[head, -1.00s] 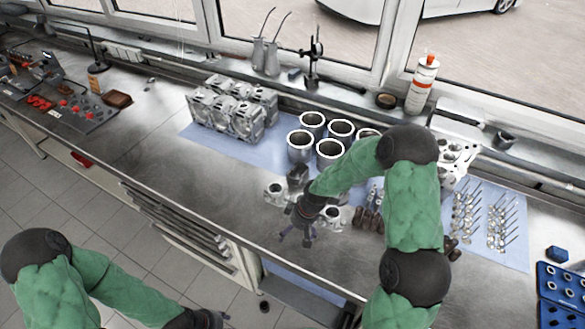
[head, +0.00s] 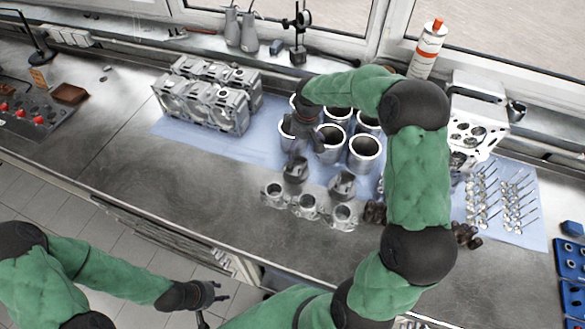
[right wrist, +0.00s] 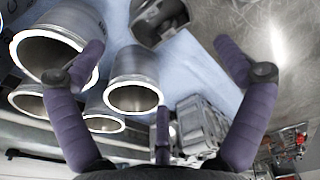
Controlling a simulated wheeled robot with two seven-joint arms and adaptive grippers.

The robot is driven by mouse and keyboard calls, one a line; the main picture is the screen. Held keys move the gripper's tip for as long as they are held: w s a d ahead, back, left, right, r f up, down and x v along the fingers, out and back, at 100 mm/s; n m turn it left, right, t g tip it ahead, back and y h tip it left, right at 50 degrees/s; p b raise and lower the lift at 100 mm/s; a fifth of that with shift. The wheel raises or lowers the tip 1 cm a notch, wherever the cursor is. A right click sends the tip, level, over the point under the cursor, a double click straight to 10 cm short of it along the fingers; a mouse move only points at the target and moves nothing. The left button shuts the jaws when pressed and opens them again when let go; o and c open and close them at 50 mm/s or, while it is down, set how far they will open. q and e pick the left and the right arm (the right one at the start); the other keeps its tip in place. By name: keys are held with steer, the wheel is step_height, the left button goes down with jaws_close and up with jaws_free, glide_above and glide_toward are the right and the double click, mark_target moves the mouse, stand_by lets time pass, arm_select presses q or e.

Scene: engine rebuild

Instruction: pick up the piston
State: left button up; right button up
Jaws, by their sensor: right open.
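Two dark grey pistons stand on the bench in front of the liners, a left one (head: 295,169) and a right one (head: 343,184). My right gripper (head: 308,138) is over the front edge of the cylinder liners, just behind the left piston, and partly hides the liners. A dark grey hollow part, apparently a piston (right wrist: 160,22), shows beyond the fingertips at the top, cut off by the frame edge. My left gripper (head: 218,292) is empty, low in front of the bench, its fingers apart.
Several open cylinder liners (head: 364,153) stand close by on the blue mat (head: 265,147). An engine block (head: 205,105) is at the left, silver ringed parts (head: 306,206) are in front, and valves (head: 515,200) lie at the right.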

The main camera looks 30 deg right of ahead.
step_height(320, 180, down, 3)
steer(key=b, duration=0.3)
steer(key=shift+s, duration=0.1)
steer(key=shift+f+b, duration=0.3)
steer(key=shift+f, duration=0.15)
steer(key=shift+s+f, duration=0.1)
glide_above(295, 170)
steer(key=s, duration=0.1)
steer(key=f, duration=0.3)
steer(key=f+b, duration=0.1)
steer(key=f, duration=0.1)
steer(key=shift+d+f, duration=0.2)
steer(key=shift+d, duration=0.2)
steer(key=shift+w+a+f+b, duration=0.1)
steer(key=shift+w+f, duration=0.05)
steer(key=shift+f, duration=0.7)
steer(key=shift+w+a+f+b, duration=0.1)
steer(key=shift+w+f, duration=0.1)
steer(key=shift+f, duration=0.7)
steer(key=shift+w+a+f+b, duration=0.1)
steer(key=shift+w+f, duration=0.05)
steer(key=shift+f, duration=0.7)
